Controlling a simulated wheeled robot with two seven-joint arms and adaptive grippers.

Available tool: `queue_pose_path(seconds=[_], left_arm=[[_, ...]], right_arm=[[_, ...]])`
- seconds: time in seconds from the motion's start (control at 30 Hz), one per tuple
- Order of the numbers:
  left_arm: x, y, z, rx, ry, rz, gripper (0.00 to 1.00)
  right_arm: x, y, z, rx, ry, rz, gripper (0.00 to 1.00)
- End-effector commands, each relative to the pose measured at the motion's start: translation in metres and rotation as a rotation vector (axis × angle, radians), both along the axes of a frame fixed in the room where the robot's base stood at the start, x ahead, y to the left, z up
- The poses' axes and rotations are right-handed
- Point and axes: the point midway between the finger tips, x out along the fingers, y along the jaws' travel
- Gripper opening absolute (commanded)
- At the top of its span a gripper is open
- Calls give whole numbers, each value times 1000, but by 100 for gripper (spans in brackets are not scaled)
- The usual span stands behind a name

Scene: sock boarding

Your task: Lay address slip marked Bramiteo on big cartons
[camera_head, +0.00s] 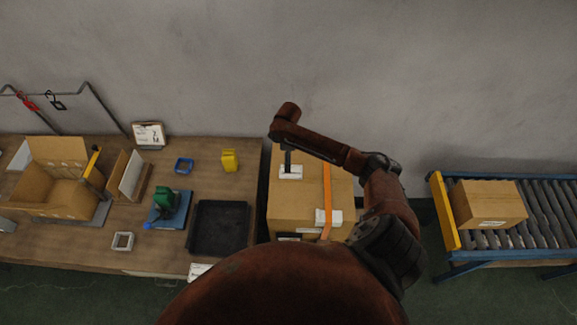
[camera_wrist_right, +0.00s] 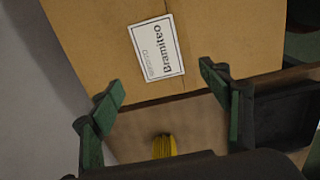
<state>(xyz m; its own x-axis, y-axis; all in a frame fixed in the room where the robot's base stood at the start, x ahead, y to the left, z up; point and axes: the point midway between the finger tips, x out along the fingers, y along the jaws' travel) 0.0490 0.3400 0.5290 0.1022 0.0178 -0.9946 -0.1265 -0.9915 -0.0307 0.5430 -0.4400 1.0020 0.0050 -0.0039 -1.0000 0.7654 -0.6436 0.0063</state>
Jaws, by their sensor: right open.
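The slip marked Bramiteo (camera_wrist_right: 156,48) lies on a brown carton face near its edge in the wrist view, with its print upside down there. In the head view a white slip (camera_head: 291,173) lies on top of the big carton (camera_head: 283,213), near its far left part. The carton has an orange strap and another white label (camera_head: 328,217). My right gripper (camera_wrist_right: 160,85) is open and empty, its two fingers apart beside the slip, not touching it. In the head view my right arm reaches over the carton and partly hides it. My left gripper is not in view.
A workbench (camera_head: 215,158) on the left holds an open box (camera_head: 60,190), a black tray (camera_head: 220,228), a green device (camera_head: 166,202) and a yellow block (camera_head: 229,160). A roller conveyor (camera_head: 540,215) on the right carries another carton (camera_head: 490,202).

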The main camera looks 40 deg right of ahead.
Motion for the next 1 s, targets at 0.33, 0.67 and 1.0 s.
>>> queue_pose_path(seconds=[0.33,0.67,1.0], left_arm=[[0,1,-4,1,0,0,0],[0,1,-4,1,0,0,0],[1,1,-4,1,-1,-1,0]], right_arm=[[0,0,38,-1,0,1,70],[0,0,39,-1,1,1,70],[0,1,38,-1,1,3,70]])
